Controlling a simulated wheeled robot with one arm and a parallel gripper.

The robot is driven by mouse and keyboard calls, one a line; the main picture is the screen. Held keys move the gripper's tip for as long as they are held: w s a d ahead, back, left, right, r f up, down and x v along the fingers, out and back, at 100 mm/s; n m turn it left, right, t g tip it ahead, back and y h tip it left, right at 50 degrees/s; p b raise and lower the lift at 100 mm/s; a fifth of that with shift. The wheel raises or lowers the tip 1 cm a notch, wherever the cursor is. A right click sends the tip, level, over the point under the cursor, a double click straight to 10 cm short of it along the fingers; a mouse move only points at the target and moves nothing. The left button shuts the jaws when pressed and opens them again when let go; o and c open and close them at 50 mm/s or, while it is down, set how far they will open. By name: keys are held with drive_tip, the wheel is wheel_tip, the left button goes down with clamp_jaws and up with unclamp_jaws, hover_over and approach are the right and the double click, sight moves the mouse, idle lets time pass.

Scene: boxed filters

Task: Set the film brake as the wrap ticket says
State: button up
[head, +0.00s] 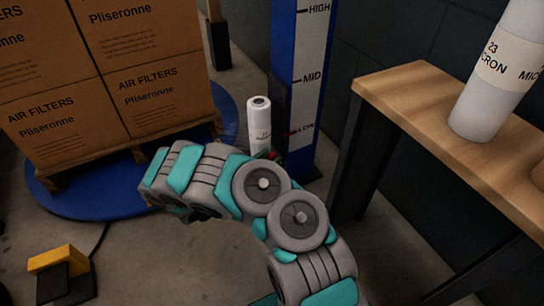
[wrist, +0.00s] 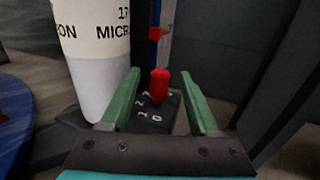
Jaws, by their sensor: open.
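The film brake shows in the wrist view as an upright red knob (wrist: 160,86) on a black plate (wrist: 153,122) with white digits. I make out 1 and 0 at its near edge; the digits behind are partly hidden, and I cannot tell the setting. My gripper (wrist: 160,74) is open, its green fingers on either side of the knob, with a visible gap to each. The mounted white film roll (wrist: 92,55), marked 17 micron, stands just left of the fingers. It also shows in the head view (head: 259,122), where my arm hides most of the gripper. No wrap ticket is readable.
The blue mast (head: 309,75), marked HIGH, MID and LOW, stands behind the roll. Stacked air filter cartons (head: 120,75) sit on a pallet on a blue turntable (head: 95,205) at left. A wooden bench (head: 430,100) at right holds a 23 micron roll (head: 497,75).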

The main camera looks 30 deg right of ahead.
drive_tip(key=shift+x, duration=1)
clamp_jaws()
